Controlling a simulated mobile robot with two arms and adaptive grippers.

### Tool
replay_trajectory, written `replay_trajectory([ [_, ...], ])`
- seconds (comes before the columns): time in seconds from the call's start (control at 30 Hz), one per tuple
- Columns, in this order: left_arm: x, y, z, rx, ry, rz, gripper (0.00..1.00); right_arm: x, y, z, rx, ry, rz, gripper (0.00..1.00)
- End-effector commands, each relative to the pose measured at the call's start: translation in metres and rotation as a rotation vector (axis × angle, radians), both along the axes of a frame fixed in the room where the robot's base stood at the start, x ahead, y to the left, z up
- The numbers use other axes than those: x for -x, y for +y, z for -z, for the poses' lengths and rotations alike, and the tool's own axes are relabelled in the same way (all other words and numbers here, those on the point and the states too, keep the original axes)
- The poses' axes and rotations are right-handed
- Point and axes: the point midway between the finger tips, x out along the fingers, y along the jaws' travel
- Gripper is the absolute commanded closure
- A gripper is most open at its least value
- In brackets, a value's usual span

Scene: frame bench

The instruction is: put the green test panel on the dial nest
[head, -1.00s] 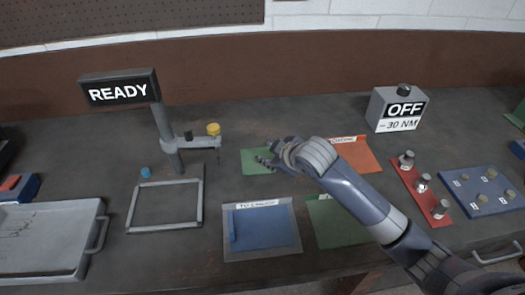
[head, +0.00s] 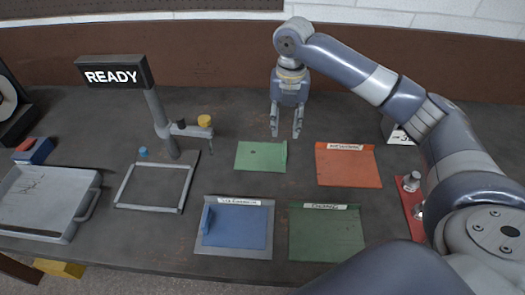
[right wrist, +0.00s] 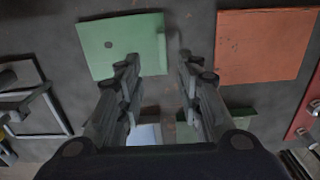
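The green test panel (head: 260,156) lies flat on the bench, with a raised strip along its right edge. It also shows in the right wrist view (right wrist: 118,46), where the strip lies between my fingertips. The dial nest, which I take to be the grey square frame (head: 118,192) under the dial stand (head: 160,115), is empty, to the left of the panel. My right gripper (head: 285,135) points down, open and empty, above the right edge of the green panel and apart from it. It also shows in the right wrist view (right wrist: 158,66). My left gripper is not in view.
The stand carries a READY sign (head: 112,76), and its dial arm reaches over the frame's back corner. A blue panel (head: 236,227) lies on a grey mat in front. A dark green mat (head: 326,232) and an orange one (head: 347,168) are bare. A grey tray (head: 45,190) stands left.

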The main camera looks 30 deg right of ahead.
Motion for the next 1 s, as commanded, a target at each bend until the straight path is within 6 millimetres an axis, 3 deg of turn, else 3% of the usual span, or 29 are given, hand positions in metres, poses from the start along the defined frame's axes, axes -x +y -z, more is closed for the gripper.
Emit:
replay_trajectory([
  [0.07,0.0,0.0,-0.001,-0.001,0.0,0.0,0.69,0.002,-0.002,0.002,0.0,0.013,-0.02,0.67],
  [0.4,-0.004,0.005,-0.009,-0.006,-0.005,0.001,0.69,0.003,-0.002,0.049,0.0,0.014,-0.023,0.67],
  [0.57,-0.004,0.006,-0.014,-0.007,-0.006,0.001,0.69,0.006,-0.002,0.059,0.0,0.014,-0.023,0.67],
  [0.8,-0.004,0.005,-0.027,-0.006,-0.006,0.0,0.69,0.013,-0.001,0.094,-0.001,0.013,-0.023,0.67],
  [1.0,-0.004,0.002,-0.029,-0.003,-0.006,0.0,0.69,0.012,-0.001,0.106,0.0,0.011,-0.024,0.67],
])
